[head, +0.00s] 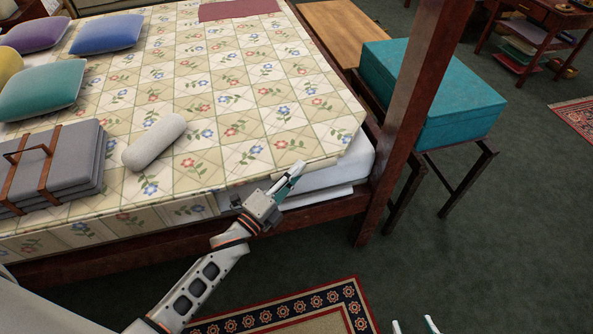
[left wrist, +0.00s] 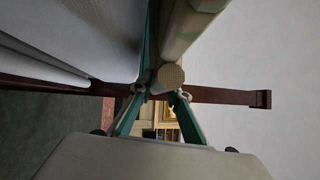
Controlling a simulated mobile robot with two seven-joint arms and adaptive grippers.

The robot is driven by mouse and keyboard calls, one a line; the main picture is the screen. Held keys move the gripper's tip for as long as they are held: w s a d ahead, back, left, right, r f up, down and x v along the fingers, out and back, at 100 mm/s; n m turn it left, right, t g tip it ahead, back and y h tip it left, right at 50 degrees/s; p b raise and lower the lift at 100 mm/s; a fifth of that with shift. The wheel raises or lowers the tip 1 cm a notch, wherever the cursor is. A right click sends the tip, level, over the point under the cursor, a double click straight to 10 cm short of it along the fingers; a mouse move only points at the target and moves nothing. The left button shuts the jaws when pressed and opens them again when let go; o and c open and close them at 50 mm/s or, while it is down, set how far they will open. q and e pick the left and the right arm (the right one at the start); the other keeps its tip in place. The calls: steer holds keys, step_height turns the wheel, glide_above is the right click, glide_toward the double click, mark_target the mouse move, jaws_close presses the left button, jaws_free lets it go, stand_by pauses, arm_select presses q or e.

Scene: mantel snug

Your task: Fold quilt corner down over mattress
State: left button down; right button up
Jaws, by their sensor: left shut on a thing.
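The quilt (head: 240,95), cream and tan checks with red and blue flowers, covers the bed. Its edge is raised at the near right, where the white mattress (head: 350,165) shows beneath; the mattress also shows in the left wrist view (left wrist: 85,35). My left gripper (head: 291,178) is at that near edge, shut on the quilt. In the left wrist view, a round-ended beige piece (left wrist: 172,76) sits between its fingers, with a pale quilt-coloured strip (left wrist: 190,25) beyond. My right gripper (head: 414,327) shows only its two fingertips, apart and empty, at the bottom edge.
A dark wooden bedpost (head: 420,110) stands right of the corner. Beyond it, a teal box (head: 430,90) sits on a stand. A grey bolster (head: 154,142), folded grey blankets (head: 75,165) and cushions (head: 107,33) lie on the quilt. A patterned rug (head: 290,310) is on the floor.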

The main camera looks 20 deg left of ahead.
arm_select(q)
steer(key=shift+w+a+r, duration=0.1)
steer(key=shift+a+r, duration=0.05)
steer(key=shift+a, duration=0.05)
steer(key=c, duration=2)
jaws_free()
steer(key=shift+o, duration=0.4)
steer(key=shift+d, duration=0.1)
